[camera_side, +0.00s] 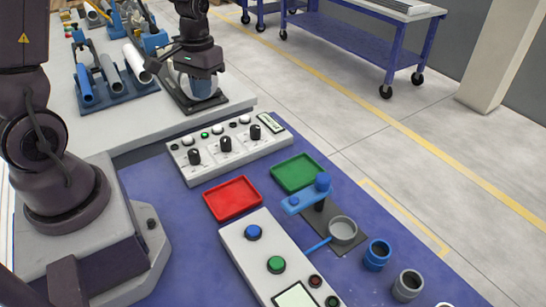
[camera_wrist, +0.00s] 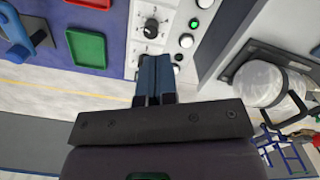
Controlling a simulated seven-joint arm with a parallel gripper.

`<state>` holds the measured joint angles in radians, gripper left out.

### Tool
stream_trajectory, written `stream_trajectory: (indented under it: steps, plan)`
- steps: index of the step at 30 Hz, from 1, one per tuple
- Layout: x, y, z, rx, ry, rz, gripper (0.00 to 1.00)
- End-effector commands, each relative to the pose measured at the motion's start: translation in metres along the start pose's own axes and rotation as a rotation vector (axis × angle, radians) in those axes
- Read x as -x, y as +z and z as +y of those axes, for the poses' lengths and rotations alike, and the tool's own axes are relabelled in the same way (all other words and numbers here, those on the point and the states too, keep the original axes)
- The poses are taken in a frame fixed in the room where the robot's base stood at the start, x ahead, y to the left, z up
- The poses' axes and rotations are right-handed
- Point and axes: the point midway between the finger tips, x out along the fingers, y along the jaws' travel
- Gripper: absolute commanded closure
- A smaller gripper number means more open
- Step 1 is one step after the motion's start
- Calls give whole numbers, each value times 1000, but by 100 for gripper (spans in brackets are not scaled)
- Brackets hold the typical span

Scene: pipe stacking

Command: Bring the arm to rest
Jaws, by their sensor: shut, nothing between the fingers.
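My gripper (camera_wrist: 153,62) shows at the middle of the wrist view. Its two narrow blue-grey fingers are together, with nothing between them. The fingertips overlap the end of the white control panel (camera_wrist: 142,25) in that picture; the height between them cannot be told. My arm's base stands at the left of that view, and the arm runs up out of the picture. The control panel (camera_side: 228,148) with black knobs lies on the blue table there.
A red tray (camera_side: 231,199), a green tray (camera_side: 296,172), a button box (camera_side: 262,252) and blue (camera_side: 377,256) and grey (camera_side: 408,286) pipe pieces are on the table. A pipe rack (camera_side: 112,88) is at the back left.

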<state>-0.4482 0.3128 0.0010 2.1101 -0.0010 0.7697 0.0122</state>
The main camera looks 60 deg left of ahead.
Motion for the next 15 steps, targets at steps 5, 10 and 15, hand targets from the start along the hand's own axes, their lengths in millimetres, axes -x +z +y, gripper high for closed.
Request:
stream_trajectory:
  steps: [5, 10, 15]
  plan:
    - [59, 45, 33, -108, -1, 105, 100]
    - [98, 91, 56, -215, 12, 223, 100]
    - [124, 131, 71, -320, 41, 360, 100]
